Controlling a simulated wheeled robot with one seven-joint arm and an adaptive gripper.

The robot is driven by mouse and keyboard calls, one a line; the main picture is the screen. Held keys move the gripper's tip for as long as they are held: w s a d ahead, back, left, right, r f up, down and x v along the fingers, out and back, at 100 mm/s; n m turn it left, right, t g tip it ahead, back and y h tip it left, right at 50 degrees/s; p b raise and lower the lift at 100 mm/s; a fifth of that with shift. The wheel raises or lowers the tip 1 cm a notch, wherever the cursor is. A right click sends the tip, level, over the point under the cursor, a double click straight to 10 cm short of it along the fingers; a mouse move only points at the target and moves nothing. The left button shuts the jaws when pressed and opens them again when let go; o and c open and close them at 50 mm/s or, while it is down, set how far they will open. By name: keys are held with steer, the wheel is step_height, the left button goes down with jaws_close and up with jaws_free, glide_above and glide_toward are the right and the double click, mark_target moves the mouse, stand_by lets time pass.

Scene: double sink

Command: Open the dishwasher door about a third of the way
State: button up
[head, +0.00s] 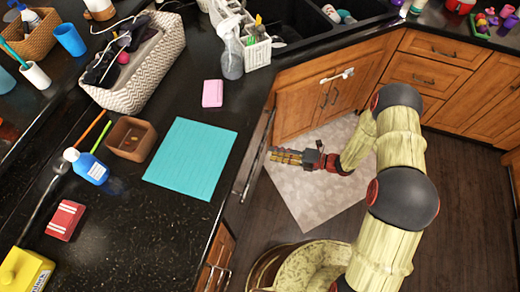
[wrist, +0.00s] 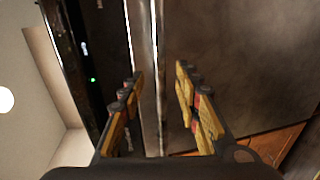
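The dishwasher door (wrist: 230,70) is a dark, smooth panel filling the right of the wrist view. Its long metal bar handle (wrist: 155,45) runs between the fingers of my gripper (wrist: 159,85). The fingers stand apart, one on each side of the bar, with visible gaps. A black strip with a small green light (wrist: 92,80) lies left of the handle. In the head view, the dishwasher handle (head: 256,153) shows edge-on below the counter, and my gripper (head: 273,157) points left at it. The door appears closed.
The black countertop (head: 120,215) overhangs the dishwasher and holds a teal mat (head: 192,158), a pink sponge (head: 212,93) and a woven basket (head: 145,75). A patterned chair (head: 310,268) stands close below my arm. A pale rug (head: 315,190) covers open floor beneath my gripper.

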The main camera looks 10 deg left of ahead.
mark_target(260, 151)
steer(key=b+x, duration=0.1)
steer(key=x, duration=0.6)
steer(key=shift+a, duration=0.1)
steer(key=shift+c, duration=0.4)
steer(key=c, duration=0.7)
steer(key=shift+s+f, duration=0.1)
jaws_close()
